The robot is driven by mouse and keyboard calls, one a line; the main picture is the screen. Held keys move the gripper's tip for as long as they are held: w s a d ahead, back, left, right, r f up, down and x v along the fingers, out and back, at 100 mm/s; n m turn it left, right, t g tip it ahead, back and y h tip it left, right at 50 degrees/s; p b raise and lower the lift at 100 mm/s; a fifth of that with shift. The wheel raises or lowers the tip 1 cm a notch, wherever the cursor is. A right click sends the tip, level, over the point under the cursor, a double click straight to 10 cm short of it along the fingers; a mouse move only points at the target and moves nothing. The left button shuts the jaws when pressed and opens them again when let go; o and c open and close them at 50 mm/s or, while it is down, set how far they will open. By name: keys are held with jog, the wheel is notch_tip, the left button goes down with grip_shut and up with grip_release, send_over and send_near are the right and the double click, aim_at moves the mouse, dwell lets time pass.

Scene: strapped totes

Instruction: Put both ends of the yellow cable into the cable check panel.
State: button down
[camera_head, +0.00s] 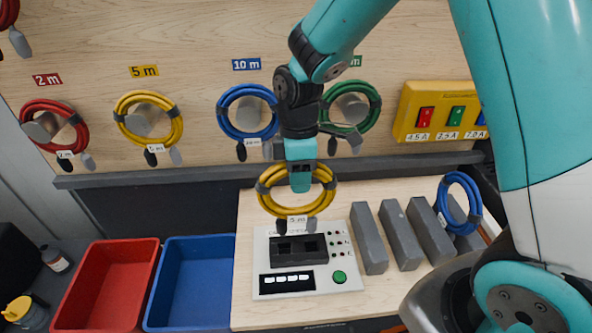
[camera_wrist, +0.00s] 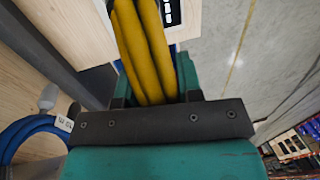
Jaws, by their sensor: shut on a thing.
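A yellow cable coil (camera_head: 262,200) with a 5 m tag hangs from my gripper (camera_head: 300,184) in the head view. My gripper is shut on it, and the yellow strands (camera_wrist: 150,50) run between the fingers in the wrist view. The coil's two ends, one dark and one grey, hang at its bottom, just above the cable check panel (camera_head: 262,245). The panel is a pale box on the bench with a black socket block, several small lights and a green button (camera_head: 339,277). I cannot tell whether the ends touch the socket block.
Grey upright dividers (camera_head: 369,240) stand right of the panel, with a blue coil (camera_head: 462,203) on them. A red bin (camera_head: 108,285) and a blue bin (camera_head: 190,285) are at left. Another yellow coil (camera_head: 122,108) hangs on the wall among red, blue and green coils.

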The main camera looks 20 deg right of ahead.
aim_at(301, 208)
jog(key=shift+f+b, duration=2.3)
jog(key=shift+f, duration=0.7)
jog(key=shift+s+d+f+b, duration=0.1)
jog(key=shift+d+f+b, duration=0.1)
jog(key=shift+f+b, duration=1.15)
jog(key=c, duration=0.7)
grip_release()
jog(key=shift+f+p, duration=0.3)
jog(key=w+d+r+b, duration=0.1)
jog(key=w+r+b, duration=0.2)
jog(key=r, duration=1.4)
jog(key=s+a+f+m+t+y, duration=0.1)
jog(key=s+a+m, duration=0.2)
jog(key=s, duration=0.7)
jog(key=s+a+f+m+t+y, duration=0.1)
jog(key=s+m, duration=0.3)
jog(key=s, duration=0.7)
jog(key=shift+a+f+y, duration=0.6)
jog(key=shift+a+y, duration=0.2)
jog(key=shift+a, duration=0.1)
